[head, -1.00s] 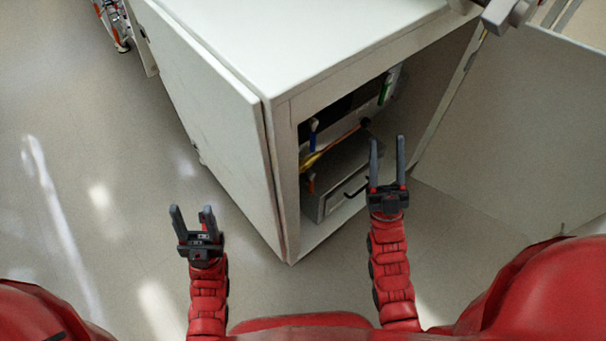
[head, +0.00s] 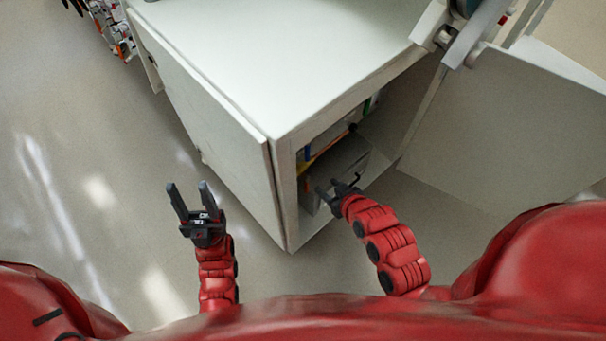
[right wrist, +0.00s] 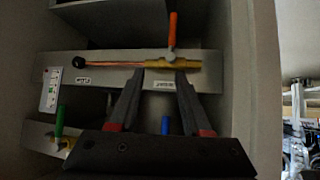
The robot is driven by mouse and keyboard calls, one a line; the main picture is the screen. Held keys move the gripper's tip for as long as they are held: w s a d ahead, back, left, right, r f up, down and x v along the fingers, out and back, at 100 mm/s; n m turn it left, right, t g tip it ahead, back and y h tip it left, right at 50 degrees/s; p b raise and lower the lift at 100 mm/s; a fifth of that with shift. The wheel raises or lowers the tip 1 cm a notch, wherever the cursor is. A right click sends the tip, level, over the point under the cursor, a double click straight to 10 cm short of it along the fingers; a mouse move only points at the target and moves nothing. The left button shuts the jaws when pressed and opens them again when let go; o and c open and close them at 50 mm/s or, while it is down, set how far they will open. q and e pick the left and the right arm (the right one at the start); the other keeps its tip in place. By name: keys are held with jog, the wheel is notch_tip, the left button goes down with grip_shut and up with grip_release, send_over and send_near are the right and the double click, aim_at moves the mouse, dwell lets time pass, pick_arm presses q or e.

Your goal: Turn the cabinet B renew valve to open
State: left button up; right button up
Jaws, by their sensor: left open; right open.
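The open cabinet (head: 280,190) stands ahead, its inside partly visible. In the right wrist view a brass valve (right wrist: 183,68) with an upright orange handle (right wrist: 172,30) sits on a copper pipe (right wrist: 118,65) along a grey ledge. A green handle (right wrist: 60,120) and a blue handle (right wrist: 165,125) show lower down. The small labels are too blurred to read, so I cannot tell which is the renew valve. My right gripper (head: 328,188) is open at the cabinet opening; its fingers (right wrist: 160,82) point toward the brass valve, holding nothing. My left gripper (head: 188,188) is open and empty, outside the cabinet.
A hinged door panel (head: 500,130) stands open on the right. The cabinet's side wall (head: 215,130) lies between my left gripper and the inside. A grey box (head: 340,165) is inside the cabinet. The floor (head: 90,200) at left is clear.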

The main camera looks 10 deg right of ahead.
jog(key=s+g, duration=0.1)
jog(key=s, duration=0.1)
jog(key=b, duration=0.7)
send_near(308, 185)
notch_tip(308, 185, down, 2)
jog(key=w, duration=0.2)
jog(key=shift+n, duration=0.3)
jog(key=x, duration=0.3)
jog(key=b+x, duration=0.1)
jog(key=x, duration=0.2)
jog(key=a+b+x, duration=0.1)
jog(key=x, duration=0.3)
jog(key=shift+s, duration=0.1)
jog(key=shift+w+a+f, duration=0.1)
jog(key=shift+w+f, duration=0.3)
jog(key=shift+f, duration=0.05)
grip_shut()
